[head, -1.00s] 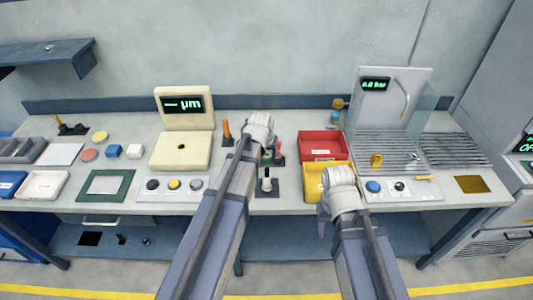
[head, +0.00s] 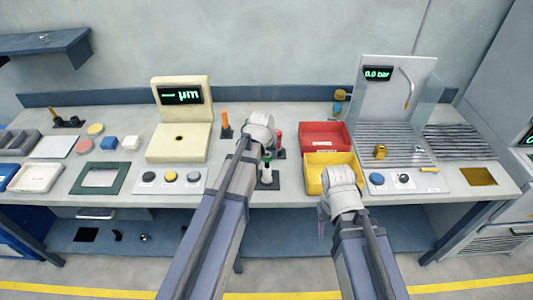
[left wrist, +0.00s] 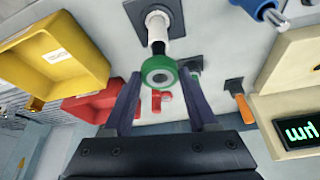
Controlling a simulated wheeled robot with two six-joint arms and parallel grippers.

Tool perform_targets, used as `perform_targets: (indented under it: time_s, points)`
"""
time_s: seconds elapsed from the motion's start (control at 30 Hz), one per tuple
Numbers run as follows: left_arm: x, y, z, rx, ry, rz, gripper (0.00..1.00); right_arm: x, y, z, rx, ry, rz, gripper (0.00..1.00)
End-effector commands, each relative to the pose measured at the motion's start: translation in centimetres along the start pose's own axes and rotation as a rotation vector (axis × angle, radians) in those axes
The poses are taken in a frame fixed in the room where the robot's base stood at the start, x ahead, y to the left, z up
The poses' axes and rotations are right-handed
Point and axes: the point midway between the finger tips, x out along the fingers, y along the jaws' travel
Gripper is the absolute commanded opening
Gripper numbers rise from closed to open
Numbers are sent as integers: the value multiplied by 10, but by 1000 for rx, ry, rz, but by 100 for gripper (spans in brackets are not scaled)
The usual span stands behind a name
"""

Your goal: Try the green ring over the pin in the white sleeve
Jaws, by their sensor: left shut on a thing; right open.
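My left gripper (left wrist: 160,78) is shut on the green ring (left wrist: 160,71), its fingers on either side of it. The white sleeve (left wrist: 157,22) stands on a dark base, with a black pin (left wrist: 158,47) coming out of it. The ring appears right at the pin's tip in the left wrist view; I cannot tell whether it is around the pin. In the head view the green ring (head: 267,157) shows just above the white sleeve (head: 267,176), partly hidden by my left gripper (head: 262,146). My right gripper (head: 325,222) is open and empty in front of the table.
A yellow bin (head: 318,184) and a red bin (head: 325,133) stand right of the sleeve. A cream gauge (head: 179,142) and a button panel (head: 170,187) are on the left.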

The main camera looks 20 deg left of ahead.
Motion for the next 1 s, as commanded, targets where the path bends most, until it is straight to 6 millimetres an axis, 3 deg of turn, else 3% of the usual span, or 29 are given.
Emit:
perform_targets:
  time_s: [1.0]
  points:
    - [5, 0, 2, 0, 0, 0, 14, 6, 0, 0, 0, 0, 0, 50]
